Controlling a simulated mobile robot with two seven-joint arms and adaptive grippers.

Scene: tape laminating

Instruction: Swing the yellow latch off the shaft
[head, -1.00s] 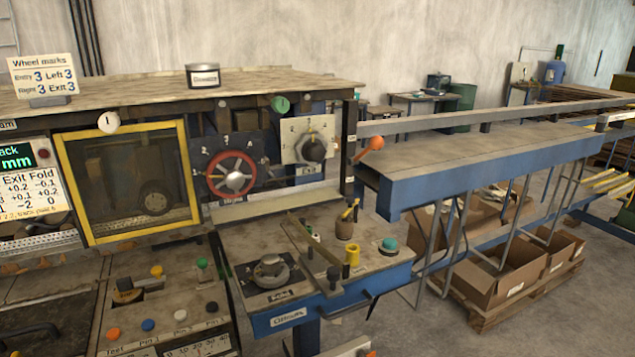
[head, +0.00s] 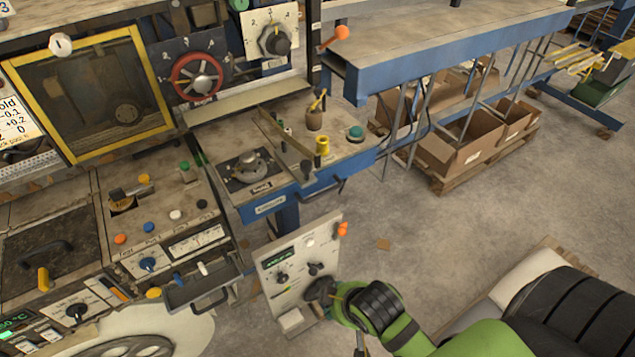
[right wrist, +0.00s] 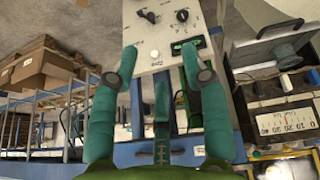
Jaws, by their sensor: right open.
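Several small yellow parts show in the head view, and I cannot tell which is the latch or make out its shaft. A yellow handle (head: 43,280) stands by the black lid at the lower left. A yellow knob (head: 153,293) sits near the drawer. A yellow cylinder (head: 322,146) stands on the blue-edged side table. My right gripper (head: 323,291) is in front of the small white control panel (head: 285,262). In the right wrist view my right gripper (right wrist: 165,74) is open, with nothing between its teal fingers, and the panel (right wrist: 160,25) shows beyond them. My left gripper is out of view.
A grey wheel (head: 128,347) lies at the bottom left. A small drawer with a handle (head: 210,300) juts out left of the panel. Cardboard boxes (head: 455,150) sit on a pallet under the blue bench (head: 440,55). The floor (head: 450,240) right of the panel is mostly clear.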

